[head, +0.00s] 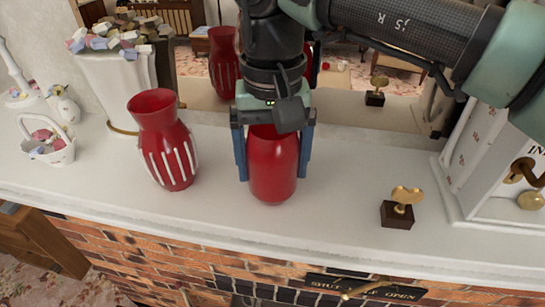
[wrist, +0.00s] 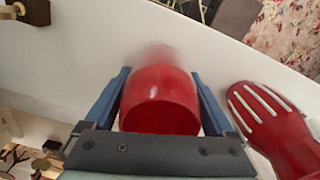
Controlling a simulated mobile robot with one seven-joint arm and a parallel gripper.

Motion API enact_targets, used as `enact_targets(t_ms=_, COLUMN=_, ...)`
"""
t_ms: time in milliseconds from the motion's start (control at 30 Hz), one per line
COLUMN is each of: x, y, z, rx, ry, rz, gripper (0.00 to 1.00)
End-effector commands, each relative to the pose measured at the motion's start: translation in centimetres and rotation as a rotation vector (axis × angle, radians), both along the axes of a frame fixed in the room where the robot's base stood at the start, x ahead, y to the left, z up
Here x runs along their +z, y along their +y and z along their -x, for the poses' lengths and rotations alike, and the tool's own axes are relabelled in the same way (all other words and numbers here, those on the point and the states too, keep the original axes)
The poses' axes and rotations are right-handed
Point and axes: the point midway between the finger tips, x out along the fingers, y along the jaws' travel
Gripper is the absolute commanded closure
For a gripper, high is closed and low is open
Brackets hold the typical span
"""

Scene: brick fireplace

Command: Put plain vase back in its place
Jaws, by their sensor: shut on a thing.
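The plain vase (head: 273,178) is glossy red without stripes, upright at the white mantel shelf. My gripper (head: 273,165) comes down over it from above, with one blue finger on each side, shut on it. In the wrist view the plain vase (wrist: 160,100) shows its open rim between the fingers of my gripper (wrist: 163,95). I cannot tell whether its base touches the shelf. A red vase with white stripes (head: 167,145) stands upright to its left, apart from it; the striped vase also shows at the right of the wrist view (wrist: 268,125).
The white mantel shelf (head: 330,215) is clear between the plain vase and a small gold trophy on a dark base (head: 397,212). A white cabinet (head: 475,165) stands at the right. A white basket (head: 50,150) and a tall white pot (head: 118,85) stand left. A mirror is behind.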

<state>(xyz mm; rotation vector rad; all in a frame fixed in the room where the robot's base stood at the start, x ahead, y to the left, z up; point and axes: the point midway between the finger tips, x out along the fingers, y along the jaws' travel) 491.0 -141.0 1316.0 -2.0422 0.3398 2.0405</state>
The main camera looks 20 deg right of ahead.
Motion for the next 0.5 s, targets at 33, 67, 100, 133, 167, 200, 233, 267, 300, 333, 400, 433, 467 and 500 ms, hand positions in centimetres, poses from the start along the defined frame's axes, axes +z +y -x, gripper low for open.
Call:
enact_targets(t_ms=33, x=0.08, y=0.01, z=-0.03, rx=0.0, ry=-0.001, rz=0.0, gripper=0.94)
enact_targets(t_ms=67, x=0.05, y=0.01, z=-0.03, rx=0.0, ry=-0.001, rz=0.0, gripper=0.94)
enact_targets(t_ms=100, x=-0.05, y=0.01, z=-0.03, rx=0.0, ry=-0.001, rz=0.0, gripper=0.94)
enact_targets(t_ms=133, x=-0.16, y=0.01, z=-0.03, rx=0.0, ry=-0.001, rz=0.0, gripper=0.94)
enact_targets(t_ms=167, x=-0.27, y=0.02, z=-0.03, rx=0.0, ry=-0.001, rz=0.0, gripper=0.94)
enact_targets(t_ms=200, x=-0.25, y=0.02, z=-0.01, rx=0.0, ry=0.0, rz=0.0, gripper=0.06)
enact_targets(t_ms=233, x=-0.23, y=0.02, z=-0.01, rx=0.0, ry=0.0, rz=0.0, gripper=0.0)
enact_targets(t_ms=267, x=-0.23, y=0.02, z=-0.01, rx=0.0, ry=0.0, rz=0.0, gripper=0.0)
enact_targets(t_ms=300, x=-0.23, y=0.02, z=-0.01, rx=0.0, ry=0.0, rz=0.0, gripper=0.0)
enact_targets(t_ms=333, x=-0.23, y=0.02, z=-0.01, rx=0.0, ry=0.0, rz=0.0, gripper=0.0)
enact_targets(t_ms=400, x=-0.22, y=0.02, z=-0.01, rx=0.0, ry=0.0, rz=0.0, gripper=0.0)
enact_targets(t_ms=433, x=-0.22, y=0.02, z=-0.01, rx=0.0, ry=0.0, rz=0.0, gripper=0.0)
enact_targets(t_ms=467, x=-0.19, y=0.01, z=0.0, rx=0.0, ry=0.0, rz=0.0, gripper=0.0)
enact_targets(t_ms=500, x=-0.12, y=0.01, z=0.0, rx=0.0, ry=0.0, rz=0.0, gripper=0.0)
